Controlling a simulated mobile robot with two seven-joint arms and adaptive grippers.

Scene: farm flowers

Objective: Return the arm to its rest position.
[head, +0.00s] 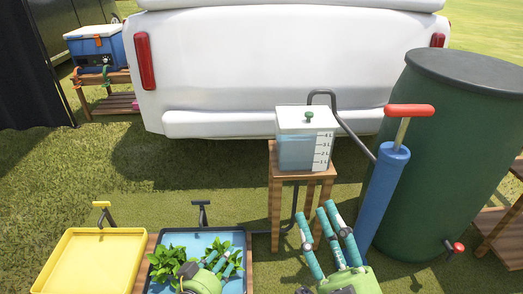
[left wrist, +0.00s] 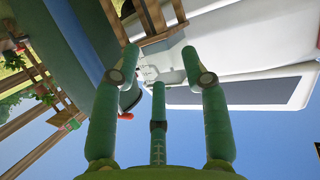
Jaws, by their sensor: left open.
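My left gripper (head: 228,262) is low in the head view, in front of the blue tray (head: 185,240) with leafy green plants (head: 168,262). Its fingers are spread with nothing between them in the left wrist view (left wrist: 160,65). Whether it touches the plants cannot be told. My right gripper (head: 319,212) is at the bottom centre right, in front of the wooden stand's legs. Its teal fingers point up and away, apart, with nothing seen between them.
A yellow tray (head: 90,265) lies at left. A clear water tank (head: 297,152) stands on a wooden stand (head: 275,205). A blue pump (head: 388,190) and green barrel (head: 450,150) stand at right. A white vehicle (head: 280,65) is behind.

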